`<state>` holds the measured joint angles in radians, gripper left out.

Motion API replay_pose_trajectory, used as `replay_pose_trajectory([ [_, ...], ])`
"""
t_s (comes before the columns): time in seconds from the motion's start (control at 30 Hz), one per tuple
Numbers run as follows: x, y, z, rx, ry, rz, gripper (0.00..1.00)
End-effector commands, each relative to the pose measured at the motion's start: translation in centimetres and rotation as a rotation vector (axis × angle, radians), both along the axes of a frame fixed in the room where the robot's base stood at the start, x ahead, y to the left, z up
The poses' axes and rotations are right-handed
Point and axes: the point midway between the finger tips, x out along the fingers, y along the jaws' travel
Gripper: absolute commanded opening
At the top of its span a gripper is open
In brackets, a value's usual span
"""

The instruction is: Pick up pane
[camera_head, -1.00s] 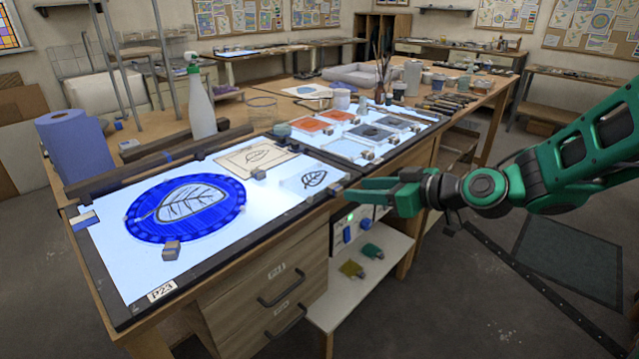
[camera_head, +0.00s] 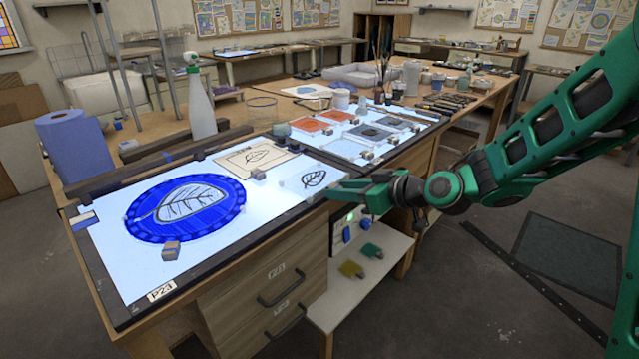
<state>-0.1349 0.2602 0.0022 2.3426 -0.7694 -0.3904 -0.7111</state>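A small clear pane (camera_head: 313,179) with a dark leaf drawing lies on the right side of the lit white table top, near its front edge. My gripper (camera_head: 332,191) comes in from the right, low over that edge. Its fingertips are beside the pane's right side; whether they touch it is too small to tell. The gap between the fingers cannot be made out. A large round blue pane (camera_head: 170,229) with a pale leaf lies on the left of the light table (camera_head: 110,262).
A small block (camera_head: 171,250) sits at the blue pane's front edge. A framed leaf drawing (camera_head: 250,158) lies behind the clear pane. Orange and grey panes lie farther back. A white bottle (camera_head: 200,105) and blue paper roll (camera_head: 75,145) stand at the back left.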

Motion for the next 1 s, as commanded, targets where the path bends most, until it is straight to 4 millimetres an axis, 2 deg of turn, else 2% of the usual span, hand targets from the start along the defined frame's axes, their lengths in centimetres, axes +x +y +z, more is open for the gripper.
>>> replay_pose_trajectory([
  [0.03,0.0,0.0,0.0,0.0,0.0,0.0,0.18],
  [0.1,0.0,0.0,0.0,0.0,0.0,0.0,0.02],
  [0.13,0.0,0.0,0.0,0.0,0.0,0.0,0.0],
  [0.57,0.0,0.0,0.6,0.0,-0.003,0.001,0.0],
  [0.73,0.0,0.0,2.4,0.001,-0.006,0.001,0.0],
  [0.83,0.0,-0.1,4.5,0.0,-0.008,0.0,0.0],
  [1.0,-3.3,-0.7,6.2,0.0,-0.005,0.001,0.0],
])
